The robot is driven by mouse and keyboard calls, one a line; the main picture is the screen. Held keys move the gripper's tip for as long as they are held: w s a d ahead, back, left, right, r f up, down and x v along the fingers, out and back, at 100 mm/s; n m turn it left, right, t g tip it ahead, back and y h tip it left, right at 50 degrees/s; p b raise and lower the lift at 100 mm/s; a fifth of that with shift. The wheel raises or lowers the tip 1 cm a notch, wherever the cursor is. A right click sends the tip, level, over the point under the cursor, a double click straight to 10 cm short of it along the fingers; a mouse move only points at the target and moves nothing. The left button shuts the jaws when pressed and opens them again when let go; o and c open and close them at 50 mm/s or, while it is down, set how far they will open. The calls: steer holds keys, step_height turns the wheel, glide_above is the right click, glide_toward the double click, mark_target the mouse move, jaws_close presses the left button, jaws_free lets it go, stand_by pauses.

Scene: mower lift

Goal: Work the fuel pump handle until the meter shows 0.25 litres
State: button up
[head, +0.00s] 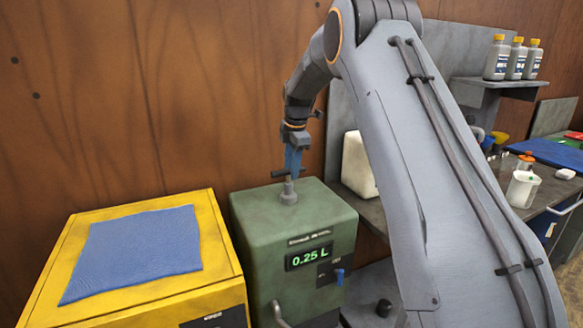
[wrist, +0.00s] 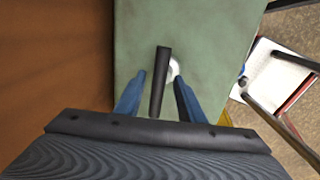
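The green fuel pump (head: 290,225) stands in the middle of the head view, and its lit meter (head: 309,257) reads 0.25 L. Its dark handle (head: 281,173) sits on a short grey post (head: 288,192) on the pump's top. My gripper (head: 292,165) points down at the handle from above. In the wrist view the dark handle bar (wrist: 160,75) lies between the two blue fingers of my gripper (wrist: 158,82). Green shows between the left finger and the bar, so the fingers look open around it. The right finger is close to the bar; whether it touches is unclear.
A yellow cabinet (head: 60,275) with a blue cloth (head: 140,253) on top stands left of the pump. A wooden wall (head: 150,100) is behind. A workbench (head: 545,195) and a shelf with bottles (head: 497,58) are at the right, partly behind my arm.

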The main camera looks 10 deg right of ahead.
step_height(320, 180, up, 8)
steer(key=s+b, duration=0.1)
steer(key=b, duration=0.1)
steer(key=shift+s+d+f, duration=0.15)
steer(key=shift+s+f, duration=0.05)
steer(key=shift+s, duration=0.1)
stand_by(1.4)
steer(key=s+f+m, duration=0.5)
steer(key=s+m, duration=0.1)
steer(key=s, duration=0.7)
steer(key=s+f+m, duration=0.6)
steer(key=s+m, duration=0.1)
steer(key=s, duration=0.7)
steer(key=s+a+f+m+g, duration=0.1)
steer(key=s+f+m, duration=0.4)
steer(key=s, duration=0.9)
steer(key=shift+f+m, duration=0.25)
steer(key=shift+m, duration=0.85)
steer(key=shift+c, duration=0.6)
steer(key=shift+a, duration=0.1)
